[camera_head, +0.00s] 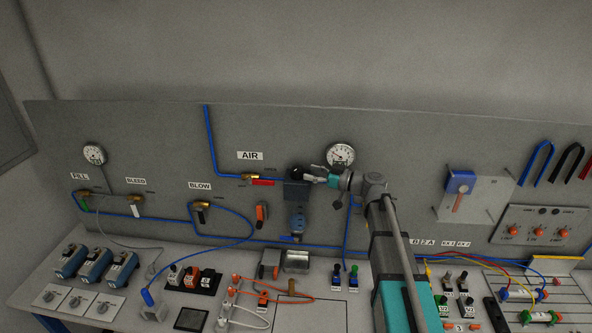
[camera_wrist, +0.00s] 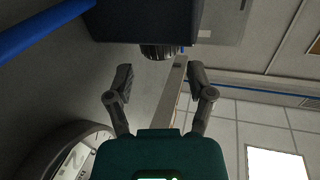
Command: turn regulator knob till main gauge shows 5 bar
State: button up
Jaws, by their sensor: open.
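The regulator has a dark block (camera_head: 296,190) on the panel under the AIR label, with a round black knob (camera_head: 294,172) at its top. In the wrist view the ribbed knob (camera_wrist: 160,52) sticks out from the dark block (camera_wrist: 145,22). My gripper (camera_head: 312,176) comes in from the right. Its two fingers are open in the wrist view (camera_wrist: 161,74), with the knob just beyond the tips, roughly centred between them. I see no contact. The main gauge (camera_head: 340,154) is a white dial right of the knob; its edge also shows in the wrist view (camera_wrist: 72,160). Its reading is too small to tell.
A blue hose (camera_head: 209,140) drops to a brass valve with a red handle (camera_head: 262,182) left of the regulator. Below hang a blue filter part (camera_head: 297,224) and an orange-handled valve (camera_head: 262,213). A second gauge (camera_head: 94,153) is far left. The upper wall is clear.

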aim_at(297, 168)
jog(key=shift+x, duration=2.6)
jog(key=c, duration=0.9)
